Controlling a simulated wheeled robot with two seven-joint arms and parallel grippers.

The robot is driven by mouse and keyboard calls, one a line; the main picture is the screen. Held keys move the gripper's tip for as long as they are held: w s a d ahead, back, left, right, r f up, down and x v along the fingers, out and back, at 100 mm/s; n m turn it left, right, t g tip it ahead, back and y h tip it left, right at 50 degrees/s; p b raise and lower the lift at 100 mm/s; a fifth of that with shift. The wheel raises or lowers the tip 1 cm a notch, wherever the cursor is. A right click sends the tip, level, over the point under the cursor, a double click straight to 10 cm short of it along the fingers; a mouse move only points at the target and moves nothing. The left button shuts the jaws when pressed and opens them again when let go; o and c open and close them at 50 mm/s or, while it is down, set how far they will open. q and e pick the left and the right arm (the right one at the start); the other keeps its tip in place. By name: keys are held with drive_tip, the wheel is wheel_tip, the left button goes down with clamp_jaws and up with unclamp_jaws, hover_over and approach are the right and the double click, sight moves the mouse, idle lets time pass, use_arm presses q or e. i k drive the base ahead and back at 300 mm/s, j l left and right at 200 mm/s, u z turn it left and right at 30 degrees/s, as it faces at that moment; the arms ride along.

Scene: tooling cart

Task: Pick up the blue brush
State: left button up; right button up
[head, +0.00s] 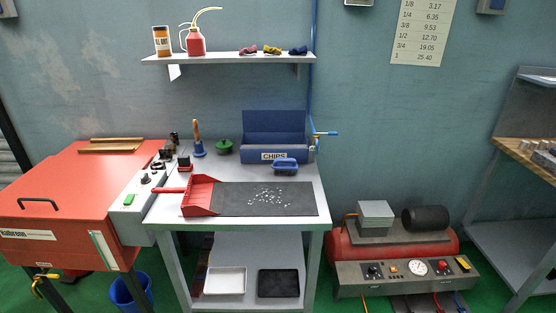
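A blue tool with an upright wooden handle (198,139) stands at the back left of the white cart top; its blue lower end flares out, like a brush standing on its bristles. A second small blue object (285,165) sits in front of the blue bin marked CHIPS; it looks like a shallow tray or a brush block, and I cannot tell which. A red dustpan (198,194) lies on the left end of a dark mat (230,203). Pale chips (270,197) are scattered on the mat. Neither of my grippers is in view.
The CHIPS bin (274,137) stands at the back of the cart (320,190). A green round pot (224,147) and small dark items stand near the wooden-handled tool. A red machine (70,195) adjoins on the left. A wall shelf (230,58) hangs above. A compressor (400,245) stands right.

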sight(284, 165)
drive_tip(key=i+l+u, duration=0.4)
drive_tip(key=l+u, duration=0.15)
drive_tip(key=i+l+u, duration=0.25)
drive_tip(key=l+u, duration=0.3)
drive_tip(key=i+l+u, duration=0.1)
drive_tip(key=l+u, duration=0.15)
drive_tip(key=l, duration=0.25)
drive_tip(key=l+u, duration=0.3)
drive_tip(key=i+l, duration=0.05)
drive_tip(key=l, duration=0.05)
